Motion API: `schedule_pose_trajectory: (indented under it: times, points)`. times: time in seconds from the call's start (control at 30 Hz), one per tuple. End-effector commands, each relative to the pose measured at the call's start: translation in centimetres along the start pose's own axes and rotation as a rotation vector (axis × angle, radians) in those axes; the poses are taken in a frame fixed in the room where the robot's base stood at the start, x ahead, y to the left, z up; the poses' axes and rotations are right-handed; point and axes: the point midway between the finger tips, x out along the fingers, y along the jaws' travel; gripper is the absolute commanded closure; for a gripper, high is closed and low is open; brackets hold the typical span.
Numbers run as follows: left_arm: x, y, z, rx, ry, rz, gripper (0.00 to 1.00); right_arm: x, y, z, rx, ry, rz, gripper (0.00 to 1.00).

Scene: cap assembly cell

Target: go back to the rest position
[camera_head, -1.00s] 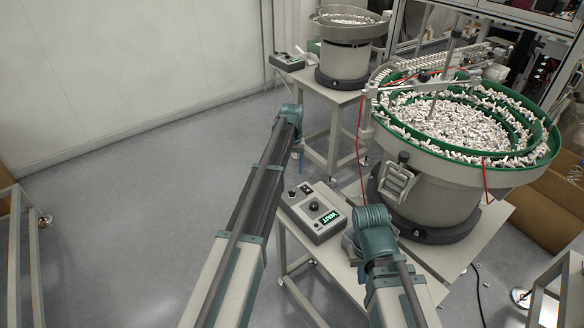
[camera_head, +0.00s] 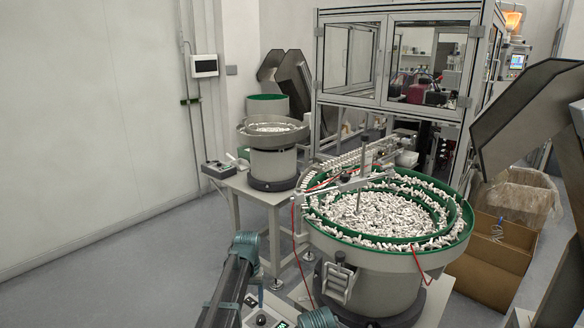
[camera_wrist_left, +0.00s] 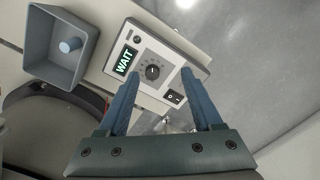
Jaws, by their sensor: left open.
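My left gripper (camera_wrist_left: 162,85) is open in the left wrist view, with two blue fingers apart and nothing between them. Beyond the fingertips in that view is a control box (camera_wrist_left: 155,42) with a lit WAIT display, a round knob and a switch. In the head view my left arm rises from the bottom edge, and its gripper cannot be made out clearly there. The control box (camera_head: 262,318) shows only partly at the bottom of that view. My right gripper is not in view.
A large feeder bowl (camera_head: 372,266) full of white caps stands on the near table, right of my left arm. A smaller feeder (camera_head: 273,163) stands behind. Cardboard boxes (camera_head: 492,262) stand right. Floor at left is clear.

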Motion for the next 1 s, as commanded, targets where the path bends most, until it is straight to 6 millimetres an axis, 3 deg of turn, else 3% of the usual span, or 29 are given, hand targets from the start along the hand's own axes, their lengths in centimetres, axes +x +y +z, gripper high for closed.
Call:
schedule_pose_trajectory:
  times: [0.03, 0.1, 0.3, 0.4, 0.5, 0.6, 1.0]
  points:
    - [-0.1, 2.1, 5.2, 0.048, -0.004, -0.009, 0.33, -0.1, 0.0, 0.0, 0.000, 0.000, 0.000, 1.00]
    - [-0.2, 4.3, 9.7, 0.105, -0.009, -0.022, 0.33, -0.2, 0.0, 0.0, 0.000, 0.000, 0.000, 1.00]
    - [-0.3, 7.7, 20.6, 0.246, -0.018, -0.056, 0.33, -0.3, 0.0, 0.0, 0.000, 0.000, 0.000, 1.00]
    - [-0.3, 8.4, 24.0, 0.293, -0.020, -0.069, 0.33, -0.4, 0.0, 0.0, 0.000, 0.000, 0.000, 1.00]
    - [-0.3, 8.7, 26.0, 0.322, -0.022, -0.076, 0.33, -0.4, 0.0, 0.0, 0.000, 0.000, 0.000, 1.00]
    - [-0.4, 8.8, 26.7, 0.334, -0.023, -0.079, 0.33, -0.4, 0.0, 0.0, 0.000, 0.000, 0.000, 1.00]
    - [-0.4, 8.9, 26.6, 0.335, -0.023, -0.080, 0.33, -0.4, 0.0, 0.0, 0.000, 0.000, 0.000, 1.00]
